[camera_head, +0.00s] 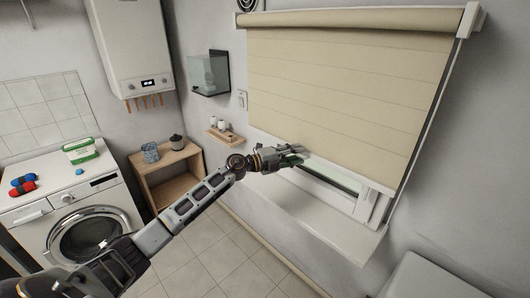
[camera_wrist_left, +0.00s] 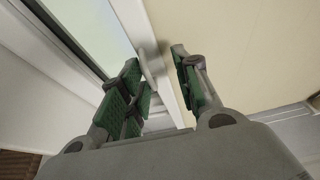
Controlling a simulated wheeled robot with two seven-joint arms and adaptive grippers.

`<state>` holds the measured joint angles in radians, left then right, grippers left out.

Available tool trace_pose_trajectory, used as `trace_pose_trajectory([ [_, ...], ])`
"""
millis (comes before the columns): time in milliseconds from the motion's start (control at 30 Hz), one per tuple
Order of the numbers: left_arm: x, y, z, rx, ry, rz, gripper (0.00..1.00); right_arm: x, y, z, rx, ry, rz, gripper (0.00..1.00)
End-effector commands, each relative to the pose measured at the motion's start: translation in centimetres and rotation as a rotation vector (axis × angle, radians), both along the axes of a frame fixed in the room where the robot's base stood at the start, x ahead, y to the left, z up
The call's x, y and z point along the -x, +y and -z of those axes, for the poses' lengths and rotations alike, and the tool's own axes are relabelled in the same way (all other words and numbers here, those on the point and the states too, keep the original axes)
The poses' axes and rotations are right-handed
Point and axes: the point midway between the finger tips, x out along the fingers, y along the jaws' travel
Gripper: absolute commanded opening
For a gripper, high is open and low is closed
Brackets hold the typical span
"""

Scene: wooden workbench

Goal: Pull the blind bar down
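The beige roller blind (camera_head: 345,85) hangs most of the way down over the window. Its bottom bar (camera_head: 355,174) crosses above the lower part of the window frame. My left gripper (camera_head: 298,157) is at the left part of this lower edge. In the left wrist view, the gripper's two green-padded fingers (camera_wrist_left: 160,80) are spread, one on each side of a pale strip (camera_wrist_left: 173,98) that looks like the bar. A gap shows beside the right finger, and I cannot tell whether the left finger touches. My right gripper is not in view.
The white window sill (camera_head: 325,228) juts out below the gripper. A small wall shelf (camera_head: 225,137) with little jars is left of it. A wooden side unit (camera_head: 170,175) and a washing machine (camera_head: 75,205) stand farther left. Tiled floor between is clear.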

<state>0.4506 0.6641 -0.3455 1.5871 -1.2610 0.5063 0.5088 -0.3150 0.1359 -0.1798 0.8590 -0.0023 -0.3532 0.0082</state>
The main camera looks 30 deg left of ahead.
Motion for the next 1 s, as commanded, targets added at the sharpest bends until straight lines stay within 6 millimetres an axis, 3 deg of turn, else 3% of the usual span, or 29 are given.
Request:
trace_pose_trajectory([
  [267,0.0,0.0,-3.1,0.001,-0.002,0.0,0.31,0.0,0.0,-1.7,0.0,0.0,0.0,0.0],
  [1000,5.7,5.3,-2.2,-0.001,0.002,0.0,0.31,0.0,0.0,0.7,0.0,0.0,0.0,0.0],
])
